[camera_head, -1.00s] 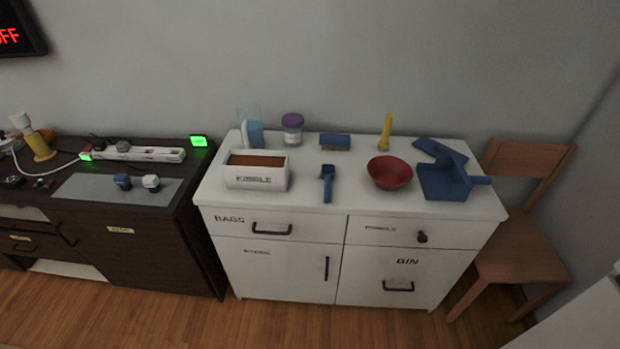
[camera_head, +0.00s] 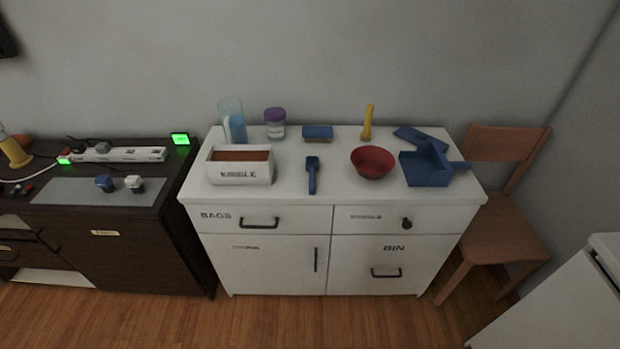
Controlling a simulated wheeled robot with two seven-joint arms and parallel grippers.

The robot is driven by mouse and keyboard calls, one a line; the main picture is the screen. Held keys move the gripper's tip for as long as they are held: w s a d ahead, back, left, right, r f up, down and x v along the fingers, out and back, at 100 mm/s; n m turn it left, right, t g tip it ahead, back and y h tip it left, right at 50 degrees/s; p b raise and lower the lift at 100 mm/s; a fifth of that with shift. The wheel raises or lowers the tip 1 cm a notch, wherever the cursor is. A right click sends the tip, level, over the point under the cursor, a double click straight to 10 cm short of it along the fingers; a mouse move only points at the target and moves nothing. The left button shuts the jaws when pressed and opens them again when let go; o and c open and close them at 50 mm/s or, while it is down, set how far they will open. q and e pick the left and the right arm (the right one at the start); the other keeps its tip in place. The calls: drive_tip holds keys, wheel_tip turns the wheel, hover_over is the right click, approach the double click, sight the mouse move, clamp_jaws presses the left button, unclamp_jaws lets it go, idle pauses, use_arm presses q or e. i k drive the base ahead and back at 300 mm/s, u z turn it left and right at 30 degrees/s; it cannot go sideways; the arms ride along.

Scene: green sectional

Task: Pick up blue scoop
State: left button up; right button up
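A small blue scoop (camera_head: 312,176) lies on top of the white cabinet (camera_head: 330,196), near its front edge. Its handle points toward the front and its head toward the wall. It lies between the white kibble box (camera_head: 240,175) on its left and the red bowl (camera_head: 372,163) on its right, apart from both. Neither of my grippers is in view.
A blue dustpan (camera_head: 427,168), a blue brush (camera_head: 317,133), a purple-lidded jar (camera_head: 275,124), a yellow object (camera_head: 367,122) and a clear jug (camera_head: 232,120) share the cabinet top. A dark cabinet (camera_head: 130,240) stands left, a wooden chair (camera_head: 500,225) right. Wooden floor lies in front.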

sight(312, 164)
drive_tip(key=k, duration=0.45)
drive_tip(key=u, duration=1.5)
drive_tip(key=i, duration=2.55)
drive_tip(key=z, duration=2)
